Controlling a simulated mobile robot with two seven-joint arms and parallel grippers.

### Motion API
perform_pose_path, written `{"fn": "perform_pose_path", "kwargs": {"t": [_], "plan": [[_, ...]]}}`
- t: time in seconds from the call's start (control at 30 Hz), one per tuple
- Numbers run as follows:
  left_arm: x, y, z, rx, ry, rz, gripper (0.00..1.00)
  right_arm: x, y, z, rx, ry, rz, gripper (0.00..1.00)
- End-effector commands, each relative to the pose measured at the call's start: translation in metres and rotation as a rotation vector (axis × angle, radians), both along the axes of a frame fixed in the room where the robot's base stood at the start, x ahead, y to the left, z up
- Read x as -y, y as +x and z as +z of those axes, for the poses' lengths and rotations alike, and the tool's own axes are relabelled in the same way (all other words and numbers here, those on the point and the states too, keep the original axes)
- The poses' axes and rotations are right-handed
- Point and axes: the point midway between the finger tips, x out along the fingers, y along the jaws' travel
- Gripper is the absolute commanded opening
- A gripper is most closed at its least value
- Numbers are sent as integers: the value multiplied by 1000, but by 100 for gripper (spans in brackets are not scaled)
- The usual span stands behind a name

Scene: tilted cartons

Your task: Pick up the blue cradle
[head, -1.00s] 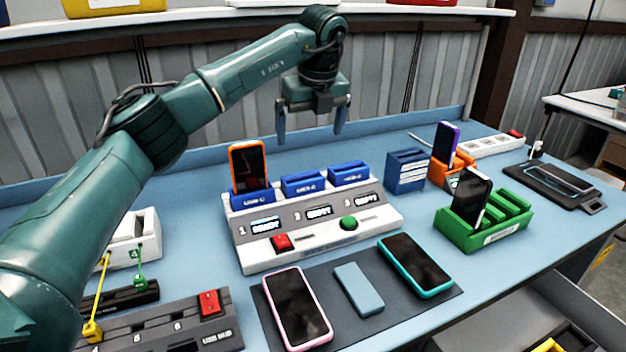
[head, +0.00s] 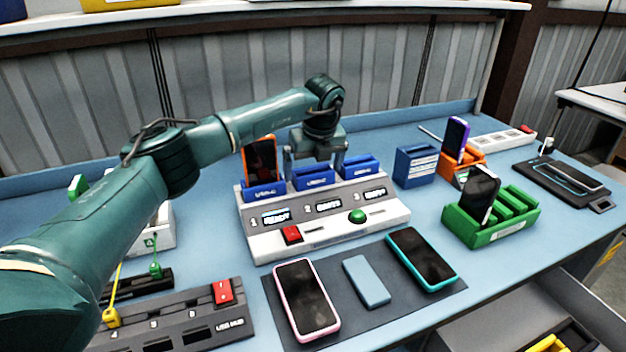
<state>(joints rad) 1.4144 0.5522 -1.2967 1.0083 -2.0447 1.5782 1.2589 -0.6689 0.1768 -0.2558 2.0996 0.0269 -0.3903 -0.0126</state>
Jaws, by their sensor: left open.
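Three blue cradles are set in a row on a grey-and-white charging station (head: 385,222). The left blue cradle (head: 264,190) holds an orange phone (head: 258,160). The middle blue cradle (head: 314,180) and the right blue cradle (head: 360,168) look empty. A separate blue box-like cradle with pale labels (head: 416,166) stands on the table to the right of the station. My left gripper (head: 314,168) is open, pointing down at the middle blue cradle. Its fingers are at either side of it, tips partly hidden; I cannot tell whether they touch it. My right gripper is not in view.
An orange stand (head: 466,163) with a purple phone and a green rack (head: 478,232) with a phone stand to the right. A dark mat (head: 285,330) in front carries several flat devices. A grey USB hub (head: 180,322) lies front left.

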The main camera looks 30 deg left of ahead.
Motion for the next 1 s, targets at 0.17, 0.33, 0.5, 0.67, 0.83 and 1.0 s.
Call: {"fn": "perform_pose_path", "kwargs": {"t": [0.17, 0.33, 0.5, 0.67, 0.83, 1.0], "plan": [[0, 0, -1, 1, 0, -1, 100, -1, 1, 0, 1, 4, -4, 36], [0, 0, -1, 1, 0, -1, 89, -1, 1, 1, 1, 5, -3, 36], [0, 0, -1, 1, 0, -1, 75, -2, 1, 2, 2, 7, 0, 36], [0, 0, 0, 1, 0, -1, 62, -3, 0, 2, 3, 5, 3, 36], [0, 0, 0, 1, 0, -1, 56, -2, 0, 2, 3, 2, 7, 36], [0, 1, 4, 3, 0, -1, 56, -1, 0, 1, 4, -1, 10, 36]]}}
